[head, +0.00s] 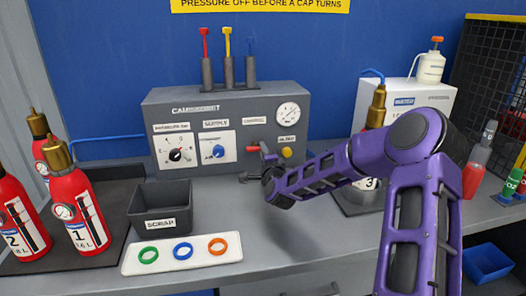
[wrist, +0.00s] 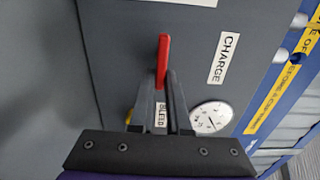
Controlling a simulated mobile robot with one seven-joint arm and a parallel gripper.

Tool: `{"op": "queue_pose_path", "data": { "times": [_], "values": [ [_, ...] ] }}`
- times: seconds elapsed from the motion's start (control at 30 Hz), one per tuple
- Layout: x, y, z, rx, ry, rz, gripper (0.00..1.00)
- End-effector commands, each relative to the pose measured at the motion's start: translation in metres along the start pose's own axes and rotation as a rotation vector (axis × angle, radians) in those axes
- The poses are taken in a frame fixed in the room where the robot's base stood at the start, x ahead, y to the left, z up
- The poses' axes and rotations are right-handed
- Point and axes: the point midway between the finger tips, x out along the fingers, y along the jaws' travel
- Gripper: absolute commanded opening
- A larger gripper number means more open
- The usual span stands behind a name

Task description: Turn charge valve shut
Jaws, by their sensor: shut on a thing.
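The charge valve's red lever (wrist: 163,50) stands out from the grey panel beside the CHARGE label (wrist: 224,59) in the wrist view. My gripper (wrist: 162,82) is shut on this lever, with one dark finger on each side of it. In the head view my gripper (head: 262,160) is at the front of the grey charging cabinet (head: 180,115), below the CHARGE label and left of the yellow bleed button (head: 286,152). The valve's body cannot be made out.
A round gauge (head: 288,112) is above the bleed button. Two dials (head: 180,155) (head: 218,151) are to the left. A scrap bin (head: 160,208), a white tray of rings (head: 180,254) and red extinguishers (head: 75,205) stand at front left. Bare bench lies below my gripper.

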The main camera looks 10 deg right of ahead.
Motion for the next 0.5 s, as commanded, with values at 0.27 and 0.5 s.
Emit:
{"op": "queue_pose_path", "data": {
  "times": [0.27, 0.5],
  "values": [
    [0.0, 0.0003, 0.0001, 0.002, 0.0, 0.001, 0.29],
    [0.0, 0.0002, 0.0001, 0.001, 0.0, 0.001, 0.45]
  ]
}}
